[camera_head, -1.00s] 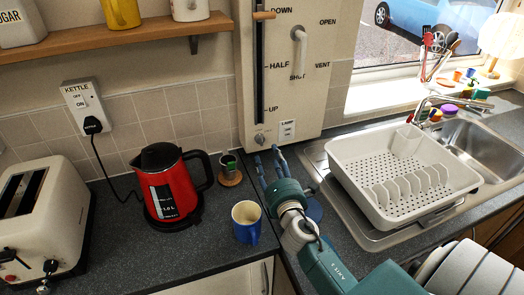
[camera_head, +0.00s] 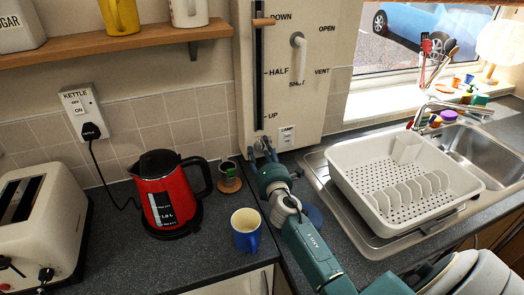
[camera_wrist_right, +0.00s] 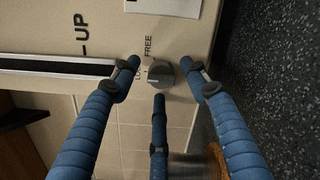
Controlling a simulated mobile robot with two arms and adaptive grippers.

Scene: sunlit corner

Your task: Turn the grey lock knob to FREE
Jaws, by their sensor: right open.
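The grey lock knob (camera_wrist_right: 161,74) is on the lower part of the cream wall panel (camera_head: 305,90). The wrist view shows FREE printed beside it and another label partly hidden by a finger. I cannot tell which label the knob points to. In the head view my right gripper (camera_head: 262,147) covers the knob. In the wrist view the right gripper (camera_wrist_right: 159,78) is open, its three blue fingers spread around the knob with gaps visible. I cannot tell whether any finger touches it. My left gripper is in neither view.
A LAMP switch (camera_head: 286,137) is just right of the knob. A vertical slider with a wooden handle (camera_head: 263,22) and a pale lever (camera_head: 298,45) are higher up. A red kettle (camera_head: 168,195), blue mug (camera_head: 246,232) and white dish rack (camera_head: 375,210) stand on the counter.

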